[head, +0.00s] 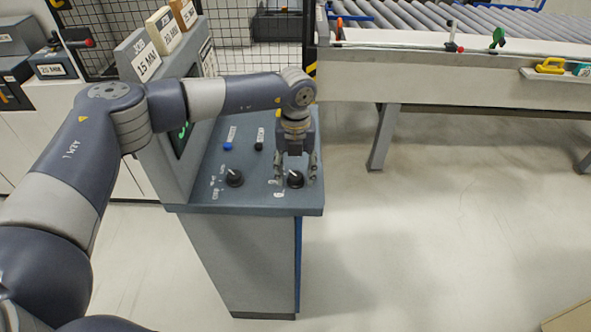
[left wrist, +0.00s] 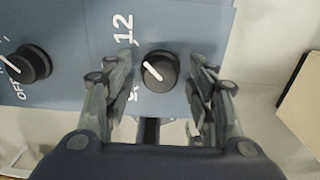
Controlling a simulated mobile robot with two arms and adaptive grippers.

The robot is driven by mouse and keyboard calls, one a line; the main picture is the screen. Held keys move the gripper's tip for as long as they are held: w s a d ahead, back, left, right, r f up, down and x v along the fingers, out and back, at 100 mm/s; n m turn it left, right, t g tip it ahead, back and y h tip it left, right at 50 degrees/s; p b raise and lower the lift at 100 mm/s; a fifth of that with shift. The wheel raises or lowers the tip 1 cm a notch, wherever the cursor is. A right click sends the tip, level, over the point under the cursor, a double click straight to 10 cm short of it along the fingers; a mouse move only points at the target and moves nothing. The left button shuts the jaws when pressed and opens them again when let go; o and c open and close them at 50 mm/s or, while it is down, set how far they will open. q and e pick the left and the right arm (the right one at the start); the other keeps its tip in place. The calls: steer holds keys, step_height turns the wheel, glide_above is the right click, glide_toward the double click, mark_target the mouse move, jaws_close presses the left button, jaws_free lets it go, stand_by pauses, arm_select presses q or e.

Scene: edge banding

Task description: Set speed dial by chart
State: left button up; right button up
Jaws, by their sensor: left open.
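The speed dial (head: 295,179) is a black knob with a white pointer line at the right of the grey console's sloped panel (head: 262,195). In the left wrist view the dial (left wrist: 158,72) has its pointer tilted to the upper left, and a "12" mark is printed at its upper left. My left gripper (head: 296,180) is over the dial, fingers pointing down. In the left wrist view the open fingers (left wrist: 160,85) stand on either side of the knob, apart from it. The chart's readable text cannot be made out. My right gripper is not in view.
A second black knob (head: 233,177) sits left of the dial; the left wrist view shows it by an "OFF" label (left wrist: 32,63). A blue button (head: 228,146) and a black button (head: 259,147) are behind.

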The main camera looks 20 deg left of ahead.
arm_select(q)
steer(key=c, duration=0.8)
steer(key=shift+c, duration=1.4)
steer(key=shift+f+n+b, duration=0.1)
steer(key=shift+n+b, duration=0.5)
steer(key=n+b, duration=0.2)
steer(key=n, duration=0.2)
steer(key=shift+b, duration=0.35)
steer(key=shift+n+b, duration=1)
steer(key=shift+n, duration=0.8)
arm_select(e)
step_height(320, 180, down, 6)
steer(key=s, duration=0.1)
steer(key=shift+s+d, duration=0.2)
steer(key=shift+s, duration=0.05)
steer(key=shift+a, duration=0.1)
arm_select(q)
steer(key=o, duration=1.1)
steer(key=shift+d, duration=0.1)
